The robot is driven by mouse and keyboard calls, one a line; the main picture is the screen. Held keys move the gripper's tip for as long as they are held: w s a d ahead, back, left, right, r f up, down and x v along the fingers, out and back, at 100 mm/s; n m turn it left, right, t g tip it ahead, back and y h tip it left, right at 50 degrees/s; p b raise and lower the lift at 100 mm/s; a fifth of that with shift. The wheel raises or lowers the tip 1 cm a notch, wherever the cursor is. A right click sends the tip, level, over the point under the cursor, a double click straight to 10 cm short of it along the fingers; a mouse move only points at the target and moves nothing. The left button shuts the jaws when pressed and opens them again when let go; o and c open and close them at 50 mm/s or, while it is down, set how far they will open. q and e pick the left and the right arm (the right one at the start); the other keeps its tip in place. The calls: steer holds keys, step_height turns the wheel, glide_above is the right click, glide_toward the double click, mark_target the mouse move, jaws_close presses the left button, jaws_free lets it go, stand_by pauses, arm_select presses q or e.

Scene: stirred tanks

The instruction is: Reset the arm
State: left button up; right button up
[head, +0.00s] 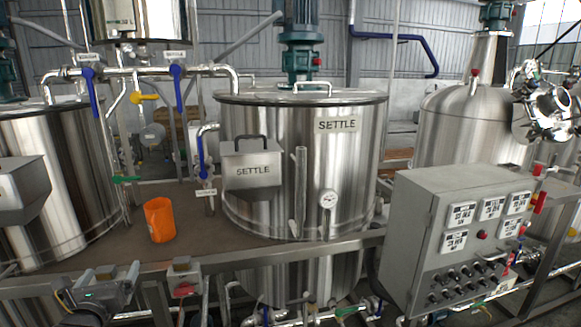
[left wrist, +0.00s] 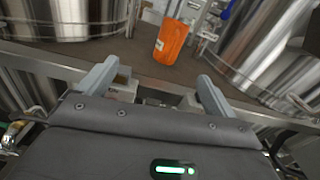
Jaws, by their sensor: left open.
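My left gripper (head: 112,273) is at the lower left of the head view, low in front of the steel platform's front rail. In the left wrist view its two grey fingers (left wrist: 157,72) are spread apart with nothing held between them. My right gripper does not show in either view. An orange cup-like container (head: 159,220) stands on the brown platform (head: 110,245), beyond the left gripper and apart from it. It also shows in the left wrist view (left wrist: 174,42), past the fingertips.
A steel tank labelled SETTLE (head: 338,160) stands in the middle, with another tank (head: 45,190) at left. A grey control box (head: 420,225) juts out at right. The front rail (head: 260,256) crosses just beyond my left gripper. Pipes and blue-handled valves (head: 178,85) stand between the tanks.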

arm_select(q)
steer(key=s+d+f+n+g+h, duration=0.25)
steer(key=s+d+f+n, duration=0.3)
steer(key=f, duration=0.35)
steer(key=s+d+f+n+g+h, duration=0.1)
steer(key=s+d+f+n+g, duration=0.35)
steer(key=f+n, duration=0.35)
steer(key=s+d+f+n+g+h, duration=0.1)
steer(key=s+d+f+n+g, duration=0.1)
steer(key=s+d+f+n, duration=0.25)
steer(key=s+d+f+n+g+h, duration=0.1)
steer(key=s+d+f+n+g, duration=0.1)
steer(key=s+d+n, duration=0.35)
steer(key=s+d+f+n+g+h, duration=0.1)
steer(key=s+d+f+n+g, duration=0.15)
steer(key=s+n, duration=0.4)
steer(key=s+f, duration=0.2)
steer(key=f, duration=1.1)
steer(key=s+f, duration=0.2)
steer(key=f, duration=1.1)
steer(key=s+a+f+m+g, duration=0.1)
steer(key=s+a+f+g, duration=0.1)
steer(key=s+f, duration=1.4)
steer(key=shift+a+f+y, duration=0.3)
steer(key=shift+a+y, duration=0.05)
steer(key=shift+a, duration=0.05)
steer(key=shift+c, duration=0.2)
